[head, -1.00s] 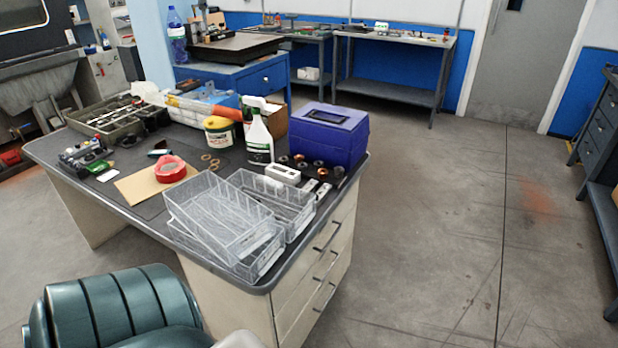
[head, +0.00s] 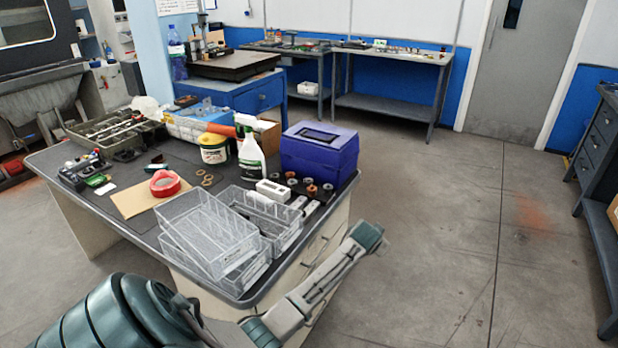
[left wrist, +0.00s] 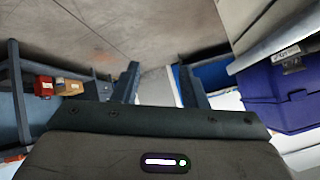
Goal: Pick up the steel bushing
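Several small ring-shaped parts stand on the desk in front of the purple box (head: 320,152) in the head view. Some look grey, such as the grey ring (head: 292,182), and at least one looks coppery (head: 311,190). They are too small to tell surely which is the steel bushing. My left arm reaches in from the lower left, its wrist end beyond the desk's front right edge. In the left wrist view my left gripper (left wrist: 163,85) has its two fingers apart with nothing between them. No bushing shows in that view. My right gripper is not in view.
On the desk (head: 115,205), clear plastic bins (head: 210,235) stand at the front. Open floor lies right of the desk.

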